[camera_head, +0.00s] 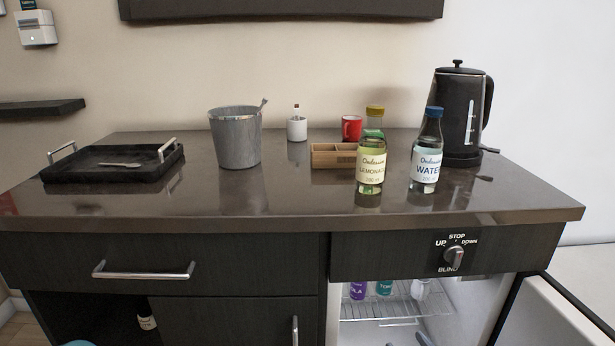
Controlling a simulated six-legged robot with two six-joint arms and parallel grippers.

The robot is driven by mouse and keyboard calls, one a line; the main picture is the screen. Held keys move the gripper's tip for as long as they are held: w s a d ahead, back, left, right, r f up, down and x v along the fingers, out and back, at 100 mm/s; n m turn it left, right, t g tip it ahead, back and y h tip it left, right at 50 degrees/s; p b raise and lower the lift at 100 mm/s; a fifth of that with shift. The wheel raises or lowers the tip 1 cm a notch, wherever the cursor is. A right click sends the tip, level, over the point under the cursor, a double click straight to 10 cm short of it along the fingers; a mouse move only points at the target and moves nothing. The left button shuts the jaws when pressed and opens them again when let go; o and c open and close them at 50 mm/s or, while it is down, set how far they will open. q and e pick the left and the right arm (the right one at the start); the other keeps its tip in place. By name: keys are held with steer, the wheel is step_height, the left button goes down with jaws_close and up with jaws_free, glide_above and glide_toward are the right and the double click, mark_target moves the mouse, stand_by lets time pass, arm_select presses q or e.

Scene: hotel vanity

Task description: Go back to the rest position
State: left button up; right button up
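Neither of my grippers shows in the head view, and no arm of mine is visible. The dark vanity counter (290,205) stands in front of me. On it, toward the right, stand a lemonade bottle (370,170) and a water bottle (427,155) with a blue cap, both upright. A grey bucket (236,140) with a handle end poking out stands left of centre.
A black tray (75,177) with a spoon lies at left. A wooden box (332,155), red mug (351,128), white container (297,129) and black kettle (455,115) stand at the back. Below right, an open fridge (390,312) holds several bottles; its door (555,318) sticks out.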

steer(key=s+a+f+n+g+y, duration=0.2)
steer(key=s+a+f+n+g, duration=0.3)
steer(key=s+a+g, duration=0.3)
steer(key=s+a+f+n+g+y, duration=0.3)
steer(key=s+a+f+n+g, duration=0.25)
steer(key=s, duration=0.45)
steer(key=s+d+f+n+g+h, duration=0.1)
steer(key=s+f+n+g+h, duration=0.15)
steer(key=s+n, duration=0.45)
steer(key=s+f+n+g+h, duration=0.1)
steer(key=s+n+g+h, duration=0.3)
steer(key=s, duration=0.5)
arm_select(q)
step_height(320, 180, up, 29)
steer(key=p, duration=2.9)
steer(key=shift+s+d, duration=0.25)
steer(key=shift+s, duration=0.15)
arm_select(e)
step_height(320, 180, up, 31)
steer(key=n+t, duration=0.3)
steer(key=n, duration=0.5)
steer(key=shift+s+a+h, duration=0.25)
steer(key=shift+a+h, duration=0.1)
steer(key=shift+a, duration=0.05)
